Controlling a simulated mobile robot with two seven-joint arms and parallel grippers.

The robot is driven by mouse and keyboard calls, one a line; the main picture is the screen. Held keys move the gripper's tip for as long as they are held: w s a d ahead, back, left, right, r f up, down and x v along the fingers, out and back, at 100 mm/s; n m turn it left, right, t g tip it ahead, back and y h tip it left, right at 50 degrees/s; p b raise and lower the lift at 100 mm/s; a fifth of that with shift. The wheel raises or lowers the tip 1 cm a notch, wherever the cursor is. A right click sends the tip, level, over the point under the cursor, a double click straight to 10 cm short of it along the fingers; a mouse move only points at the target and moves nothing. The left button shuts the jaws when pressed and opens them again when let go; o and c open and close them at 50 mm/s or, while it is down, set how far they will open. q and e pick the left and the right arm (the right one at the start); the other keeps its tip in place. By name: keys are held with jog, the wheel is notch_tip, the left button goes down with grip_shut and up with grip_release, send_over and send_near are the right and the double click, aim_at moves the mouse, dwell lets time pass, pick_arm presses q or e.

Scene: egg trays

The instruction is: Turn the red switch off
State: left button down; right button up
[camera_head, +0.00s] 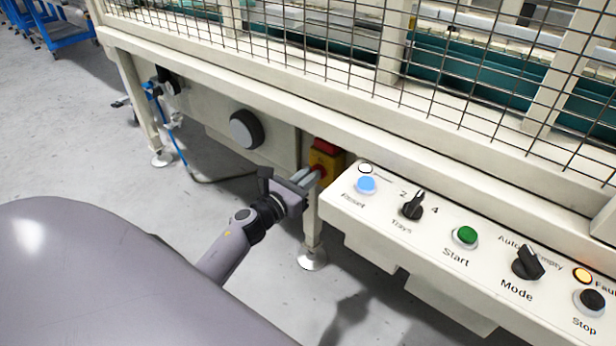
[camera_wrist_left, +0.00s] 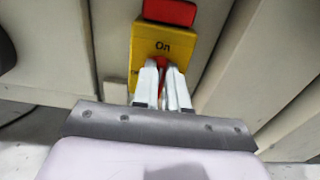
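The red switch (camera_wrist_left: 162,80) sits on a yellow plate (camera_wrist_left: 165,45) marked "On", under the machine's frame. A red block (camera_wrist_left: 169,12) is directly above the plate. In the head view the yellow switch box (camera_head: 332,160) shows beside a machine leg, with the red block (camera_head: 325,146) on top. My left gripper (camera_head: 314,177) reaches it from the lower left. In the wrist view its two fingers (camera_wrist_left: 164,84) are close together, one on each side of the red switch handle, and appear closed on it. The fingers hide the lower part of the switch. My right gripper is not in view.
A control panel (camera_head: 395,240) with buttons and knobs juts out to the right of the switch. A machine leg (camera_head: 311,225) stands just below the box. A round dark knob (camera_head: 246,129) is to the left. Wire mesh (camera_head: 330,45) rises above.

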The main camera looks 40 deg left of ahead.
pick_arm(q)
jog(key=shift+n, duration=0.3)
jog(key=n, duration=0.5)
jog(key=f+n+p, duration=0.1)
jog(key=n, duration=0.5)
jog(key=a+n+p, duration=0.1)
jog(key=n, duration=0.5)
jog(key=shift+a+f, duration=0.1)
jog(key=shift+f, duration=0.05)
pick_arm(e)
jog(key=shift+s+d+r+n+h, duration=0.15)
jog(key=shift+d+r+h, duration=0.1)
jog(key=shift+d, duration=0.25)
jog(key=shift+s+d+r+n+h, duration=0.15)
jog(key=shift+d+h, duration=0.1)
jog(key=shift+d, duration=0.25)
pick_arm(q)
jog(key=shift+n, duration=0.3)
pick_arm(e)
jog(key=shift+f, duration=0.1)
pick_arm(q)
jog(key=c, duration=1.2)
grip_release()
jog(key=shift+o, duration=0.2)
